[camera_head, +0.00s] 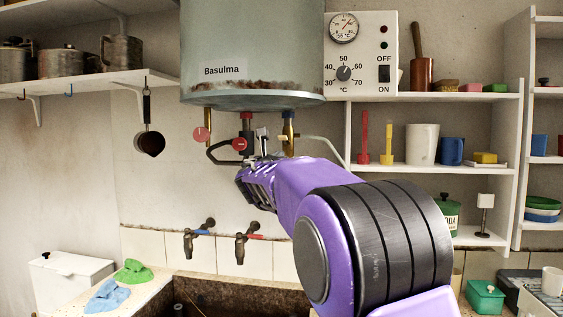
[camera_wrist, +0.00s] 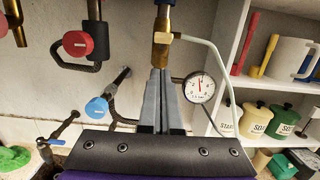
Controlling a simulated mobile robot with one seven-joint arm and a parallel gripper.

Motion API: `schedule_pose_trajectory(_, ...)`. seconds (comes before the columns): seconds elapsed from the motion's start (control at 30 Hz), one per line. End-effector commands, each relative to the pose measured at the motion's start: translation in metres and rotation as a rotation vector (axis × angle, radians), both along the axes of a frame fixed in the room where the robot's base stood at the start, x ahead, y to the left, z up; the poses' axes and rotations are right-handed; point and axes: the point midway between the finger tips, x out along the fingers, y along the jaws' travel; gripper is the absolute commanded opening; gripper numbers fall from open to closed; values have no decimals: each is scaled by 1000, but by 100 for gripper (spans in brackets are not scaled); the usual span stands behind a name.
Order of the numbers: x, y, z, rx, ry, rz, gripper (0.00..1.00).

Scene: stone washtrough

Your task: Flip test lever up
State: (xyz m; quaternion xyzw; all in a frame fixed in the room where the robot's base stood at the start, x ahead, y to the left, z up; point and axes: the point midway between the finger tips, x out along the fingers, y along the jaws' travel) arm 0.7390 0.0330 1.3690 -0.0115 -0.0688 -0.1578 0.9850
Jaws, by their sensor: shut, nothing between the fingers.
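A brass fitting (camera_head: 288,130) hangs under the grey boiler (camera_head: 250,50). It also shows at the top centre of the wrist view (camera_wrist: 162,40), with a thin pale pipe leaving its right side. I cannot make out a test lever clearly on it. My gripper (camera_wrist: 160,71) is shut and empty. Its grey fingers point up at the fitting's lower end and overlap it in the wrist view. I cannot tell whether they touch. In the head view my purple arm reaches under the boiler and hides much of this spot.
Left of the fitting is a red-knobbed valve (camera_wrist: 77,43) on a dark bent pipe, with a blue-knobbed valve (camera_wrist: 97,107) below it. A round gauge (camera_wrist: 200,88) is just right of my fingers. White shelves (camera_head: 435,175) with jars stand at right. Taps (camera_head: 245,240) stick out over the trough.

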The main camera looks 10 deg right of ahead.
Motion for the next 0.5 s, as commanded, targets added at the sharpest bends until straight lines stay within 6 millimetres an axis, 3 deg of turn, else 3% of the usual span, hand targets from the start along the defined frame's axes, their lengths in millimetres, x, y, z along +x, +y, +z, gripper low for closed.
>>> schedule_pose_trajectory(0.03, -12, 3, 18, 2, -8, 2, 0)
schedule_pose_trajectory(0.2, -37, 12, 38, 3, -4, 2, 0)
schedule_pose_trajectory(0.5, -57, 18, 54, 0, -2, -1, 0)
